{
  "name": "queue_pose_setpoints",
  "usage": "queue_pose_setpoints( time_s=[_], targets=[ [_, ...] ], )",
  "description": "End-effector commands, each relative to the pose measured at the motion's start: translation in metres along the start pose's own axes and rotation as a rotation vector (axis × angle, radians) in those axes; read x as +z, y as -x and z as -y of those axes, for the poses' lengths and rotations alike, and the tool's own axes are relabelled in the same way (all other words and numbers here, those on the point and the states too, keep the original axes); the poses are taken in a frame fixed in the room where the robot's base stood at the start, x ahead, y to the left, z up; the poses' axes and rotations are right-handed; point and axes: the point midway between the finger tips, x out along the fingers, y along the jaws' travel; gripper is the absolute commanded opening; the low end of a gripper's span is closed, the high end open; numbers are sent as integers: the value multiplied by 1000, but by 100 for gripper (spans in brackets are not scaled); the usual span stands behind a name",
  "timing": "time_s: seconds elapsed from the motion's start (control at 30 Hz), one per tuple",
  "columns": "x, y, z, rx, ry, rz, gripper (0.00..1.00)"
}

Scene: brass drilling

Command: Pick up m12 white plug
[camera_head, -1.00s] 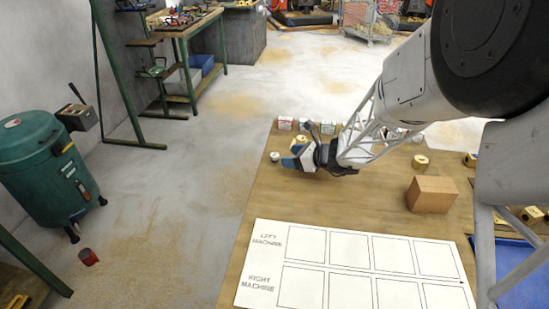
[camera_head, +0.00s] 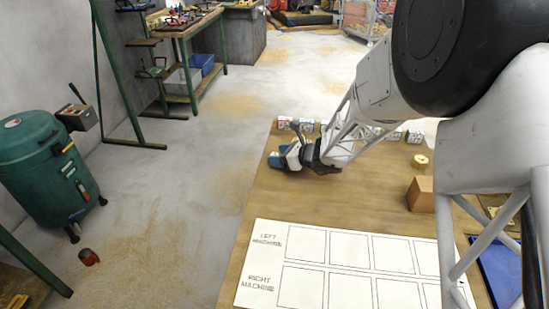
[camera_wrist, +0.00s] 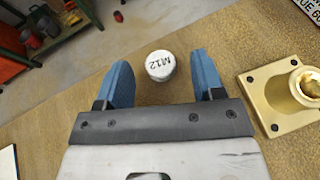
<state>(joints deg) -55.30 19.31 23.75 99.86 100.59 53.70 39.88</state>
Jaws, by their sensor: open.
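The white plug (camera_wrist: 160,66) marked M12 stands on the wooden table in the wrist view, its labelled top facing me. My gripper (camera_wrist: 163,82) is open, with one blue finger on each side of the plug's near end. I see gaps between the plug and both fingers. In the head view my gripper (camera_head: 278,160) is low over the table's far left corner. The plug is hidden behind the gripper there.
A brass flanged part (camera_wrist: 290,96) lies close to the right finger. A row of small boxes (camera_head: 303,124) stands along the table's far edge. A cardboard box (camera_head: 420,194) and a labelled white sheet (camera_head: 350,262) lie nearer. The left table edge is close to the gripper.

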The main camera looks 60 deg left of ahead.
Motion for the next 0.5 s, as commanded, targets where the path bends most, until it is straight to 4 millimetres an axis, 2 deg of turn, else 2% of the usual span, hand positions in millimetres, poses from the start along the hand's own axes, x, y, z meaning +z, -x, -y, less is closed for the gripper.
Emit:
queue_pose_setpoints(
  time_s=[0.2,0.5],
  targets=[
    [0,-19,0,1,0,1,62],
    [0,-21,0,0,0,1,62]
  ],
)
